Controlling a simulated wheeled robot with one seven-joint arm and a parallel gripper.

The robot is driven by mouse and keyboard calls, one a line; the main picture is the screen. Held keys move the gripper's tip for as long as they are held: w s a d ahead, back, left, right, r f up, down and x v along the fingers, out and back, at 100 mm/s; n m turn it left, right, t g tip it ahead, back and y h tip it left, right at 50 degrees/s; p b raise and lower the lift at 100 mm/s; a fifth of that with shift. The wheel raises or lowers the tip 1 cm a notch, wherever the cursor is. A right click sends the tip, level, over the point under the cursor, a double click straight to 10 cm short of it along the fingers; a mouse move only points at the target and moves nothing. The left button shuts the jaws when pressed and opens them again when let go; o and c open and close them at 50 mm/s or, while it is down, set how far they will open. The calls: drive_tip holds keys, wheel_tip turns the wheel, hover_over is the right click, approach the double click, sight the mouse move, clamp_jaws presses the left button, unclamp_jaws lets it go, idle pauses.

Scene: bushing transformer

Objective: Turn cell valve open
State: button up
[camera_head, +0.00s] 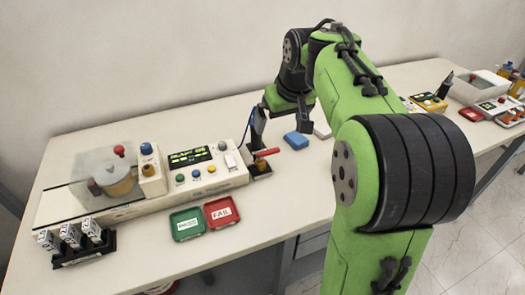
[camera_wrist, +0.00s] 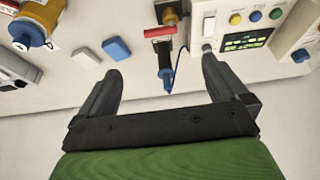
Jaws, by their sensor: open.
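A small red lever handle (camera_head: 267,152) sits on a brass-coloured fitting (camera_head: 260,165) at the right end of the white test unit; I take this to be the cell valve. In the wrist view the red handle (camera_wrist: 159,32) lies crosswise beside the brass fitting (camera_wrist: 170,15). My gripper (camera_wrist: 160,64) is open and empty, its two grey fingers apart on either side of the handle in the picture. I see no contact. In the head view my gripper (camera_head: 258,122) is above and behind the handle, partly hidden by my arm.
The white unit has a display (camera_head: 189,156), coloured buttons and a clear-covered chamber (camera_head: 115,178). A black, blue-tipped part (camera_wrist: 165,72) with a blue cable stands by the valve. A blue block (camera_head: 296,140) lies right. Green (camera_head: 186,223) and red (camera_head: 221,211) trays sit in front.

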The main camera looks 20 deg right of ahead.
sight(268, 151)
drive_tip(key=b+x, duration=0.4)
drive_tip(key=x, duration=1)
drive_tip(key=shift+f, duration=0.35)
drive_tip(key=c, duration=1.1)
drive_tip(key=shift+o, duration=0.2)
